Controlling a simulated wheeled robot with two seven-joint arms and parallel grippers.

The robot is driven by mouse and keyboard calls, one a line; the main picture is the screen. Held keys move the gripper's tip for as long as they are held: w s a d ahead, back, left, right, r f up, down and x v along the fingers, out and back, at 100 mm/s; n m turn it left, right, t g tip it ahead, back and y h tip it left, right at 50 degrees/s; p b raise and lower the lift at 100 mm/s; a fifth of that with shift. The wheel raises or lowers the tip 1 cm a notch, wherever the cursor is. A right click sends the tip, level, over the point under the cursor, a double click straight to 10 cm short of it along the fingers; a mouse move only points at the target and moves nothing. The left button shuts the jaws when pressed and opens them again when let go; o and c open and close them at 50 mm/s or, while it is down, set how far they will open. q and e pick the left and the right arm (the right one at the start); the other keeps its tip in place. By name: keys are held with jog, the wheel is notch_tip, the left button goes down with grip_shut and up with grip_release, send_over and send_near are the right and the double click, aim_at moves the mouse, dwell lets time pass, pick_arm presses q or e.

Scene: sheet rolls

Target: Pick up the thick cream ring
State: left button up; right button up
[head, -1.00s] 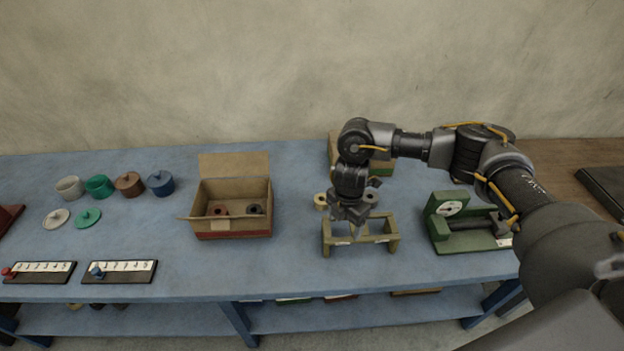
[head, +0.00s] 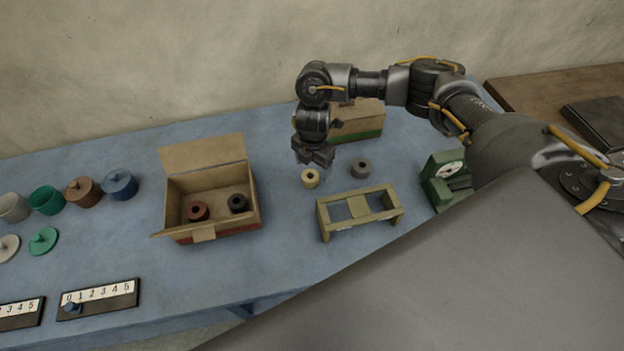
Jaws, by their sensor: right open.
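The thick cream ring (head: 310,178) lies on the blue table, right of the cardboard box and behind the wooden stand. My right gripper (head: 316,162) points down just above and behind the ring. It is open and empty, and its fingers look close to the ring's far edge. Whether they touch it I cannot tell. My left gripper is not in view.
The wooden stand (head: 358,212) is in front. The open cardboard box (head: 212,190) holds a red-brown ring and a dark ring. Another box (head: 360,122) stands behind, and a green gauge (head: 440,180) is at right.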

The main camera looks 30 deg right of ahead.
aim_at(310, 175)
jog(key=w+f, duration=0.2)
jog(key=shift+a+f, duration=0.15)
jog(key=shift+f, duration=0.2)
jog(key=shift+w+f, duration=0.4)
jog(key=shift+w, duration=0.2)
jog(key=shift+s+f+g, duration=0.25)
jog(key=shift+f+g, duration=0.05)
jog(key=shift+f, duration=0.15)
jog(key=shift+s+d+f, duration=0.15)
jog(key=shift+s+f, duration=0.15)
jog(key=shift+f, duration=0.2)
jog(key=shift+s+d+f, duration=0.15)
jog(key=shift+s+f, duration=0.1)
jog(key=shift+f, duration=0.2)
jog(key=shift+w+f+p, duration=0.15)
jog(key=shift+w+f, duration=0.05)
jog(key=shift+f, duration=0.35)
jog(key=shift+w+f+p, duration=0.15)
jog(key=shift+w+f, duration=0.05)
jog(key=shift+f, duration=0.3)
jog(key=shift+s+r, duration=0.1)
jog(key=shift+s, duration=0.05)
jog(key=shift+c, duration=1.2)
jog(key=c, duration=0.8)
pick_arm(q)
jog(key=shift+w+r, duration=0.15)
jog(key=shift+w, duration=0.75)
pick_arm(e)
jog(key=shift+r, duration=0.1)
